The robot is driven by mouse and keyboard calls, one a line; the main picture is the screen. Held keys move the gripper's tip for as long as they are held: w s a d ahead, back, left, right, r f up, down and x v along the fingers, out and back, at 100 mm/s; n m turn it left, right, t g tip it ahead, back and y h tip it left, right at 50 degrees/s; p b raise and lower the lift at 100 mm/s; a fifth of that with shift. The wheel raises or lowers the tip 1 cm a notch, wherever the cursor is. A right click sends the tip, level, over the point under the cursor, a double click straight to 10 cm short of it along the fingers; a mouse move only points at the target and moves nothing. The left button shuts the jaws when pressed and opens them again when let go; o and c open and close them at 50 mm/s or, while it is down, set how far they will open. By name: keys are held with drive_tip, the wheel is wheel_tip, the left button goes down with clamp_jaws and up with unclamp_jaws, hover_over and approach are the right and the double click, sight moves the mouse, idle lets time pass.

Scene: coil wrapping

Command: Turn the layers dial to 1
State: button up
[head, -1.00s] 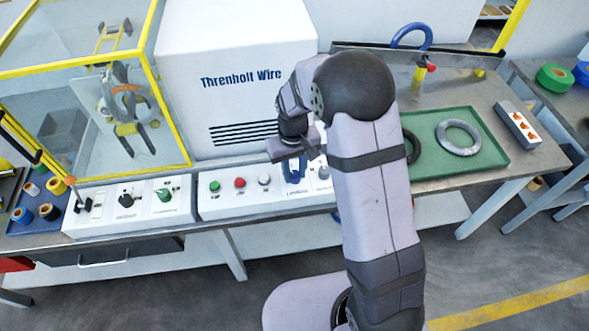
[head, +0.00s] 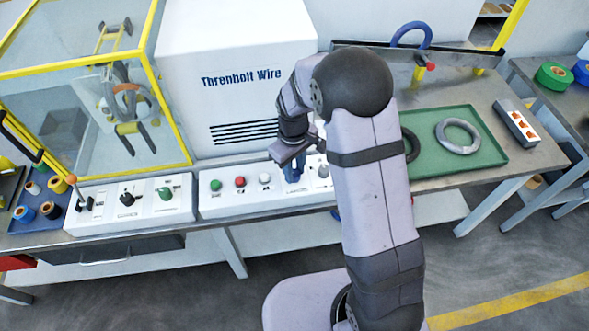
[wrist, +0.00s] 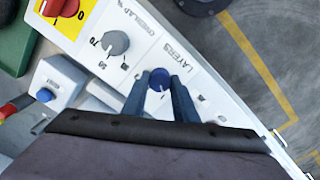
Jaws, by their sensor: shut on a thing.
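The layers dial (wrist: 160,79) is a round blue knob beside the printed word LAYERS in the wrist view. My gripper (wrist: 160,88) is shut on it, with one blue-grey finger on each side of the knob. The dial's pointer and the number it stands at cannot be read, and some marks around it are hidden by the fingers. In the head view my gripper (head: 293,170) reaches down onto the white control panel (head: 225,205), and its fingers cover the dial there.
A grey overlap dial (wrist: 115,43) sits beside the layers dial. Green, red (head: 239,182) and white buttons are left of the gripper in the head view. A red knob on a yellow plate (wrist: 60,8) shows at the wrist view's top. A green tray (head: 455,168) lies to the right.

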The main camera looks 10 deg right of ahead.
drive_tip(key=shift+w, duration=0.1)
drive_tip(key=o, duration=1.1)
drive_tip(key=shift+c, duration=0.2)
drive_tip(key=shift+r, duration=0.15)
drive_tip(key=shift+a+r+b, duration=0.1)
drive_tip(key=shift+r+b, duration=0.7)
drive_tip(key=shift+r, duration=2.8)
